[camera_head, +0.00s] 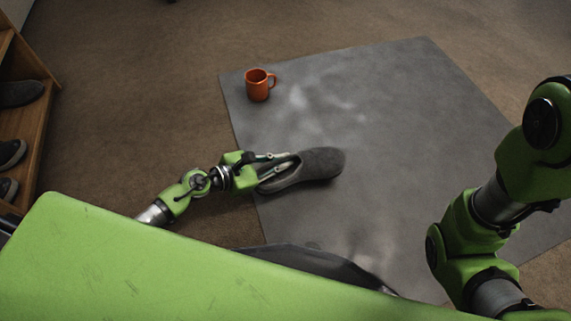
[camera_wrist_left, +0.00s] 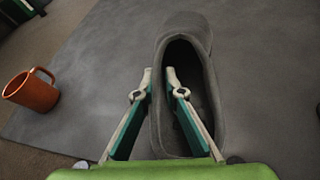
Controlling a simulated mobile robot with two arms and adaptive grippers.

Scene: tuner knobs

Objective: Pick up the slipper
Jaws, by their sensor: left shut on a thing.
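The dark grey slipper (camera_head: 316,165) is at the left part of the grey mat (camera_head: 400,120), its toe pointing right in the head view. My left gripper (camera_head: 286,164) reaches it from the left, at its open heel end. In the left wrist view the slipper (camera_wrist_left: 186,28) points away from me. One finger of the left gripper (camera_wrist_left: 160,80) is outside the slipper's left wall and the other is inside its opening, so the gripper is shut on that wall. I cannot tell whether the slipper touches the mat. My right gripper is out of view.
An orange mug (camera_head: 258,86) stands near the mat's far left corner; it also shows in the left wrist view (camera_wrist_left: 31,92). A wooden rack (camera_head: 42,125) with several dark shoes stands at the far left. The mat right of the slipper is clear.

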